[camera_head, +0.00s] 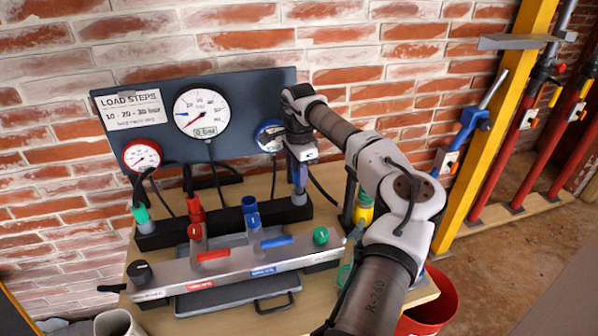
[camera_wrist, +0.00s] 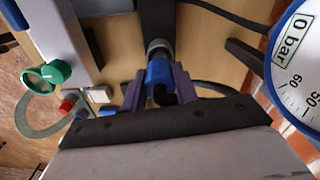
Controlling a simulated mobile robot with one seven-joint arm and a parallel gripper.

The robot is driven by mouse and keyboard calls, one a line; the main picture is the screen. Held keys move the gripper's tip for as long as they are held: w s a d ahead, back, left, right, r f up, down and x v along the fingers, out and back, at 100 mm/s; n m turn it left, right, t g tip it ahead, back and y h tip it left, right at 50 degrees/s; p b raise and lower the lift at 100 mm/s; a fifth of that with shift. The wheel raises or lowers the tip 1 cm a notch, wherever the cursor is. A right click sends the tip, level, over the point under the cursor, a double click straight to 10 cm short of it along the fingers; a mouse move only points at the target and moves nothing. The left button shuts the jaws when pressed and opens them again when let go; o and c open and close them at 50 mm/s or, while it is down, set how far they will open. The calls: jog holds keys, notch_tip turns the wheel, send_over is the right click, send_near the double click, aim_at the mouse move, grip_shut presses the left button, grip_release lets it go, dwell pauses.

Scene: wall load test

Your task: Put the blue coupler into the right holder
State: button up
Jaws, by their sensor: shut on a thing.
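The blue coupler (camera_wrist: 157,71) sits between the two purple fingers of my gripper (camera_wrist: 160,82), which is shut on it. In the head view my gripper (camera_head: 300,168) points down over the right end of the black rail. The right holder (camera_head: 299,198) is a short grey cylinder there, and the coupler is directly above it or in its mouth. In the wrist view the right holder (camera_wrist: 157,46) lies in line with the coupler, touching or nearly touching. The fingers hide much of the coupler, so I cannot tell how deep it sits.
A green coupler (camera_head: 139,214) stands at the rail's left end. In front, a metal manifold (camera_head: 225,268) carries red and blue levers and a green knob (camera_head: 321,236). A gauge panel (camera_head: 250,95) stands close behind my gripper. Black hoses hang between panel and rail.

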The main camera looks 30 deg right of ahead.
jog(key=shift+f, duration=0.35)
jog(key=shift+f, duration=0.3)
jog(key=shift+f, duration=0.3)
dwell(0.4)
jog(key=shift+f+b, duration=0.4)
jog(key=shift+f, duration=0.15)
dwell(0.5)
jog(key=o, duration=1.5)
jog(key=shift+o, duration=0.2)
